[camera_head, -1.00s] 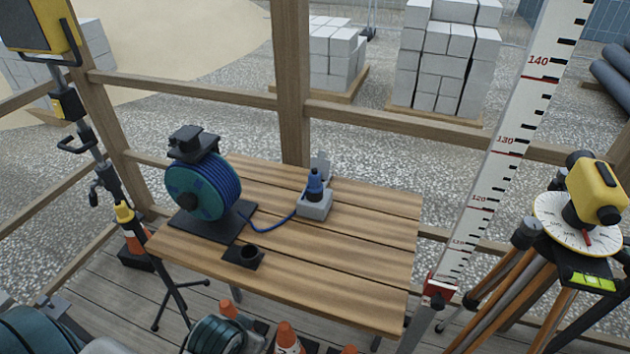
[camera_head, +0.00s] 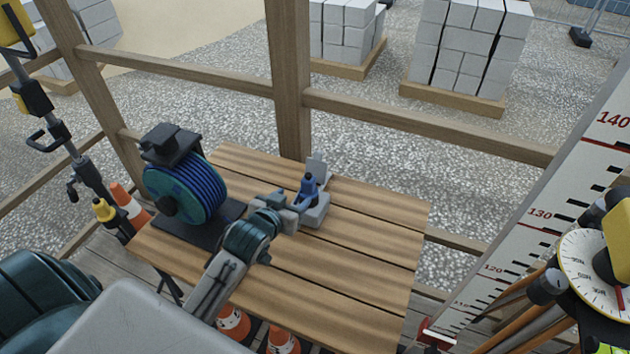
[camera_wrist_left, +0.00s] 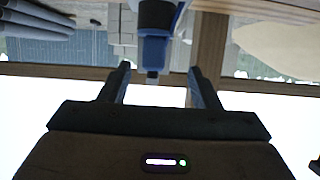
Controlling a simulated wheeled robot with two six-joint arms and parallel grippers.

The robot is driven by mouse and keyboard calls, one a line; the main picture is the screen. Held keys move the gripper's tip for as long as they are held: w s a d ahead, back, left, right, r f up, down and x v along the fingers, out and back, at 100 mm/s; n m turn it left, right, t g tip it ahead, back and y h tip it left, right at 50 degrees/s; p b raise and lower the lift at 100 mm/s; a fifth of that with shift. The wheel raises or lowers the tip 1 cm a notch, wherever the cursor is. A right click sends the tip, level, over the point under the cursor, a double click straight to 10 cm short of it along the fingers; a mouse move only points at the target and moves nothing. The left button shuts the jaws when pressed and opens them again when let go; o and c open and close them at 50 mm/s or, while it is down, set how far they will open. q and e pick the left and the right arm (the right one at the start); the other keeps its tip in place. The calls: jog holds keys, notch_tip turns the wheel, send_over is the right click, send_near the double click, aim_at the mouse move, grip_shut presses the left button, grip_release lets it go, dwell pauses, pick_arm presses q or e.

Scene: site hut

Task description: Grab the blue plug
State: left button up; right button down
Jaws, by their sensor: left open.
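The blue plug (camera_head: 308,188) stands upright in the grey socket box (camera_head: 314,214) on the wooden table. My left gripper (camera_head: 297,198) is just left of the plug, with its jaws open and pointing at it. In the left wrist view the plug (camera_wrist_left: 153,48) shows at the top middle, between the lines of the two open fingers (camera_wrist_left: 160,78). I cannot tell whether the fingertips overlap the plug's sides, and I see no grip on it. My left arm hides the blue cable. My right gripper is not in view.
The cable reel (camera_head: 187,190) stands on the table (camera_head: 350,265) left of my arm. A post (camera_head: 289,80) rises behind the table. A measuring staff (camera_head: 545,210) and a yellow level (camera_head: 617,225) stand at the right. The table's right side is clear.

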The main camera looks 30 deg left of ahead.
aim_at(306, 190)
pick_arm(q)
jog(key=p+x, duration=0.1)
jog(key=x, duration=0.3)
jog(key=shift+w+d, duration=0.1)
jog(key=shift+w, duration=0.15)
jog(key=x, duration=0.1)
jog(key=p+x, duration=0.2)
jog(key=x, duration=0.1)
jog(key=shift+d+f, duration=0.1)
jog(key=shift+d, duration=0.2)
jog(key=shift+w+f, duration=0.35)
jog(key=shift+w, duration=0.1)
jog(key=shift+s, duration=0.1)
jog(key=c, duration=1)
